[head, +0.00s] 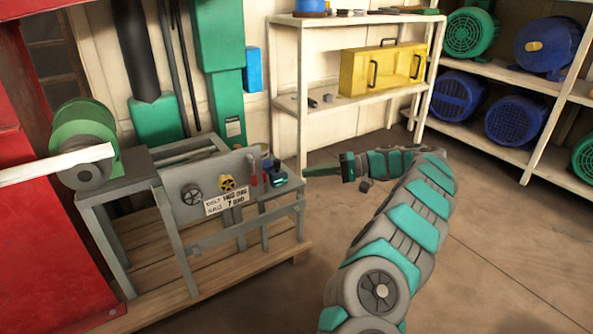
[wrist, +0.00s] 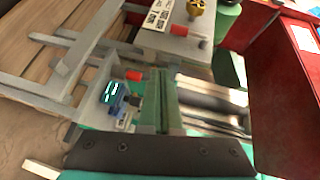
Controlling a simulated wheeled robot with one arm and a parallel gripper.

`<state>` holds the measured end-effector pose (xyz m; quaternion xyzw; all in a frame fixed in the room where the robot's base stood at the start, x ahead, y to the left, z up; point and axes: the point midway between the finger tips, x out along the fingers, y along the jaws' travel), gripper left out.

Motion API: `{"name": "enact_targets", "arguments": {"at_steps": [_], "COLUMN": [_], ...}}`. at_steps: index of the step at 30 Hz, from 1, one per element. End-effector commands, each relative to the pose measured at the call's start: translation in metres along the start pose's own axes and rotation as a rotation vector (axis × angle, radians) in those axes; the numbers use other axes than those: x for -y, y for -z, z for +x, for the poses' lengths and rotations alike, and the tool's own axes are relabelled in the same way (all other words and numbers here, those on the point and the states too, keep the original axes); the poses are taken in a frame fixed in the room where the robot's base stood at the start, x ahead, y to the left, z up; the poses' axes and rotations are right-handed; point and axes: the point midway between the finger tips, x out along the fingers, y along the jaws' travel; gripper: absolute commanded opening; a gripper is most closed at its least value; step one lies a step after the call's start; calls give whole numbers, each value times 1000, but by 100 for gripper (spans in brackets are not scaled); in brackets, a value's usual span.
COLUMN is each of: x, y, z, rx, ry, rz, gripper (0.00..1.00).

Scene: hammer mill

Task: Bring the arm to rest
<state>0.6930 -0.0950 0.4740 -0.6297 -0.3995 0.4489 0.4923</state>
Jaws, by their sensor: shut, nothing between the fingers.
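My gripper (head: 310,171) is at the end of my grey and teal arm, which reaches up from the bottom of the head view and bends left. Its green fingers are together and empty, pointing left towards the machine stand (head: 170,200). The fingers also show in the wrist view (wrist: 161,98), in front of the stand's end with a small blue device (wrist: 112,95). In the head view the fingertips are apart from the stand, just right of the device on its ledge.
A white shelf (head: 350,22) holds a yellow box (head: 383,68). Blue and green motors sit on the right rack (head: 520,75). The stand carries a green motor (head: 85,135) and stands on a wooden pallet (head: 235,268). A red cabinet (head: 40,230) is at left. The floor at right is clear.

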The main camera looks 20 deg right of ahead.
Motion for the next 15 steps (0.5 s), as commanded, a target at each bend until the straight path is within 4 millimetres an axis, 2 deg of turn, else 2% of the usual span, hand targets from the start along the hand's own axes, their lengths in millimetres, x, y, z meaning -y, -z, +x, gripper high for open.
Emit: {"name": "enact_targets", "arguments": {"at_steps": [4,15], "x": [0,0], "y": [0,0], "z": [-8,-9], "rx": [0,1], "ry": [0,1], "rz": [-2,-3], "gripper": [0,0]}}
